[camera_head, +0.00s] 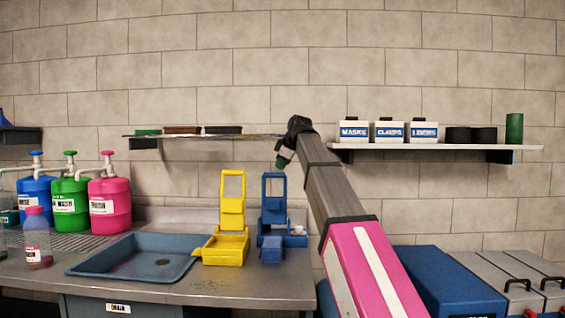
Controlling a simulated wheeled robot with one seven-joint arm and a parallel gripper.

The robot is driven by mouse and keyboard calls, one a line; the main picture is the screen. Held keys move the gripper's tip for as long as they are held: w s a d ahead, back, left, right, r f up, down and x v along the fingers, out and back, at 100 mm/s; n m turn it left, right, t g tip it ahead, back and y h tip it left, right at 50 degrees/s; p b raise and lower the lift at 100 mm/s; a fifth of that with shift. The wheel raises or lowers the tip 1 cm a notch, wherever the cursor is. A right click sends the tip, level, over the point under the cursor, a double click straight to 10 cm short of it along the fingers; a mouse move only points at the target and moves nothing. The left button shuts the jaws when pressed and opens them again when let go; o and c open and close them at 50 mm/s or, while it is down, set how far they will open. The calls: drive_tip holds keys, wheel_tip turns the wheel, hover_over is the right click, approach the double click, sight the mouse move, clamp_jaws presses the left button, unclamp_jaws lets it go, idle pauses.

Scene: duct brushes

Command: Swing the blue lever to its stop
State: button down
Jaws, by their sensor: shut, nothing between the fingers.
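A blue device (271,239) stands on the counter below my gripper. Its blue lever (273,192), an open upright frame, rises from the base and stands roughly vertical. My gripper (281,164) is small in view at the end of my arm, pointing down, just above and slightly right of the lever's top in the picture. It is shut and empty. Whether it touches the lever cannot be told, but a small gap seems to show between them. A similar yellow device (226,248) with its own upright frame stands just left of the blue one.
Shelves (440,147) hang on the wall. A blue box (450,285) is at right. My arm crosses the middle right.

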sight(276, 175)
drive_tip(key=w+a+f, duration=0.2)
drive_tip(key=w+f, duration=0.2)
drive_tip(key=w, duration=0.3)
drive_tip(key=shift+a+f, duration=0.2)
drive_tip(key=shift+f, duration=0.15)
drive_tip(key=shift+w, duration=0.1)
drive_tip(key=shift+w+d+r, duration=0.1)
drive_tip(key=shift+w, duration=1.1)
